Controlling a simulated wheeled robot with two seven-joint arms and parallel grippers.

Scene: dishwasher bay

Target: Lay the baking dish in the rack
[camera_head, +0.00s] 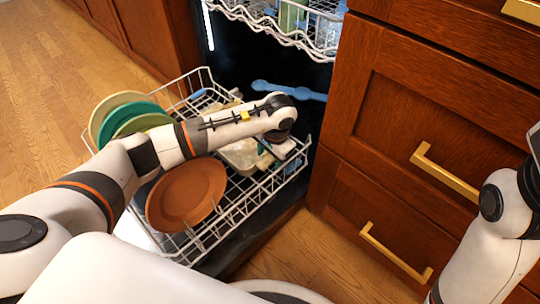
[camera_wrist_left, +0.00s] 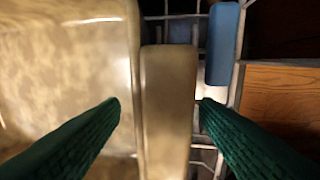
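The baking dish (camera_head: 240,156), pale and tan, sits low in the right part of the pulled-out lower rack (camera_head: 228,222), partly hidden under my left arm. In the left wrist view the dish (camera_wrist_left: 70,70) fills the left side, and its tan rim or handle (camera_wrist_left: 168,110) lies between my fingers. My left gripper (camera_head: 268,156) is over the right end of the dish. Its green fingers (camera_wrist_left: 159,101) are apart, on either side of that strip. A gap shows on the left; whether the right finger touches cannot be told. My right gripper is out of view.
A terracotta plate (camera_head: 187,193) leans at the rack's front. Green and cream plates (camera_head: 118,108) stand at its left. The upper rack (camera_head: 283,28) is above, with a blue spray arm (camera_head: 290,90) behind. Wooden drawers (camera_head: 420,110) with brass handles border the right side.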

